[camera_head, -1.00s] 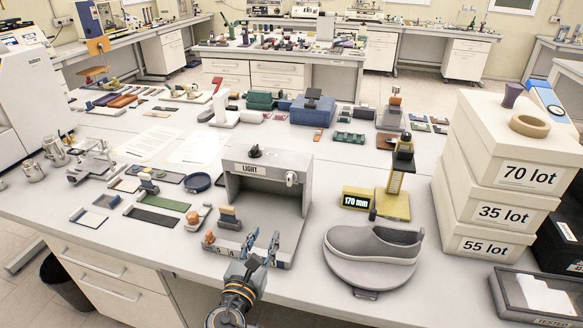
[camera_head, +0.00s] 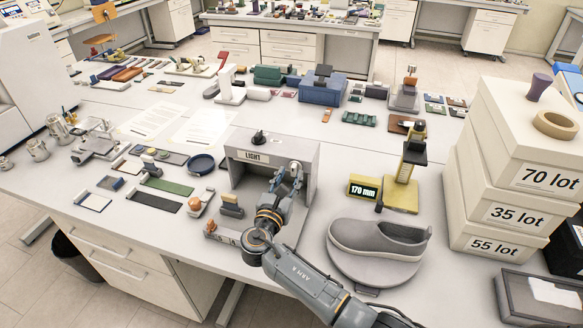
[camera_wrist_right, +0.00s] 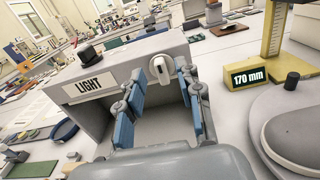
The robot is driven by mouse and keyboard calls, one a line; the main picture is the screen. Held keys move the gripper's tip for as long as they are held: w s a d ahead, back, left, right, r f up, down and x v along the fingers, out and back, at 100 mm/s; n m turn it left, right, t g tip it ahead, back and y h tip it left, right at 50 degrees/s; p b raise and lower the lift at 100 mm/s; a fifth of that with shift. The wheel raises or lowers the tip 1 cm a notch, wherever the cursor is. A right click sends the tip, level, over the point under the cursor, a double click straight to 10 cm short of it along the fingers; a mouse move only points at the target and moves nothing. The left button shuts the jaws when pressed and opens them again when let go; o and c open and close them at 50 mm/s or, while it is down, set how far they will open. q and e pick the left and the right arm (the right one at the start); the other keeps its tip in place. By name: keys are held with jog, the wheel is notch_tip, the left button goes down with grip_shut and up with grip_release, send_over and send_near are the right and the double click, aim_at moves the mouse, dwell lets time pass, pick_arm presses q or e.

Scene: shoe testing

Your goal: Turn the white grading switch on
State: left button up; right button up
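The white switch (camera_wrist_right: 161,67) is a small rounded knob on the upper right front of the grey light box (camera_head: 300,151), which bears a LIGHT label. My right gripper (camera_head: 287,176) is raised in front of the box's right side. In the right wrist view its blue-padded fingers (camera_wrist_right: 161,77) are spread, one on each side of the switch, with nothing held. I cannot tell whether either finger touches it. My left gripper is not in view.
A black knob (camera_head: 258,137) sits on top of the box. To the right are a 170 mm display (camera_head: 364,187), a yellow gauge (camera_head: 402,195) and a grey shoe (camera_head: 380,240) on a round stand. Stacked white boxes (camera_head: 500,214) stand at the far right.

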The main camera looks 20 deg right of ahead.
aim_at(294, 169)
jog(key=shift+x, duration=0.95)
jog(key=shift+w+r, duration=0.1)
jog(key=shift+w, duration=0.05)
jog(key=shift+w+d, duration=0.1)
jog(key=shift+d, duration=0.05)
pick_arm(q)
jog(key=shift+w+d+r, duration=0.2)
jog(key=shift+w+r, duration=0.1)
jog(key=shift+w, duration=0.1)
pick_arm(e)
grip_shut()
